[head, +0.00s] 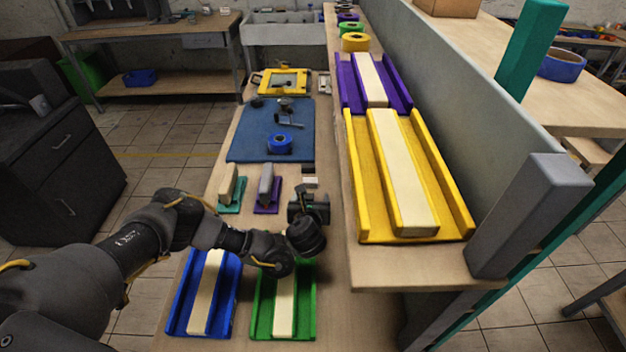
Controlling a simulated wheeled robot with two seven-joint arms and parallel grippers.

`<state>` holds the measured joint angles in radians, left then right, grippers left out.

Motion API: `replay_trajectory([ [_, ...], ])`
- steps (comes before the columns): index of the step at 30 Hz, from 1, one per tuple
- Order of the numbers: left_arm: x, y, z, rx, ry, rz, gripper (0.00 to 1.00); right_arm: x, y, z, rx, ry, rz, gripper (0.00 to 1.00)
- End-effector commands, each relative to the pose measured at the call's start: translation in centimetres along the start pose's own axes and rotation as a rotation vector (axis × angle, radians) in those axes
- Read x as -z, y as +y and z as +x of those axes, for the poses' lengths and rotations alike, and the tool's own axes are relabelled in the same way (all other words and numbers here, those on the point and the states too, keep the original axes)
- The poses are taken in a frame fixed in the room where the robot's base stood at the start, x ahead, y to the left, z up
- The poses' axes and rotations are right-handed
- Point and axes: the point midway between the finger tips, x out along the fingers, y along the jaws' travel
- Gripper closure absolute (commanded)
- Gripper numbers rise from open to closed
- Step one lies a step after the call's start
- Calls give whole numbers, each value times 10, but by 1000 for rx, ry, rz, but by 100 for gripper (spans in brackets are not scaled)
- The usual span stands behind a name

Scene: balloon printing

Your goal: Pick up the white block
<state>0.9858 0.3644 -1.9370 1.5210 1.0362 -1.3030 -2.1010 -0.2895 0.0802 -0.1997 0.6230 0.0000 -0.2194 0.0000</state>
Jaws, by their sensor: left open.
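A small white block (311,182) lies on the workbench, just beyond my left gripper and partly hidden by it. My left gripper (310,190) is open and points away from me; its fingers are small and dark, and I cannot tell whether they touch the block. Longer cream-white blocks lie in the blue tray (231,306), the green tray (308,307), the yellow tray (361,190) and the purple tray (346,85). My right gripper is not in view.
A blue mat (245,140) holds a blue tape roll (279,144) and a tool. A raised shelf edge (400,277) bounds the right side.

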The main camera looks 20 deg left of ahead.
Motion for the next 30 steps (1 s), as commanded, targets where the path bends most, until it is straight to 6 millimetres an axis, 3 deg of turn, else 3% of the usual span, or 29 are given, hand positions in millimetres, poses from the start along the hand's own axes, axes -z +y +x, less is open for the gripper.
replay_trajectory([
  [7,2,4,31,-8,1,-1,29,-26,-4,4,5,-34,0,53],
  [12,1,2,49,-4,1,-1,29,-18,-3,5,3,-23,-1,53],
  [18,0,1,54,-1,2,0,29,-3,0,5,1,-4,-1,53],
  [30,-2,2,98,-3,1,0,29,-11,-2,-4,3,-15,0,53],
])
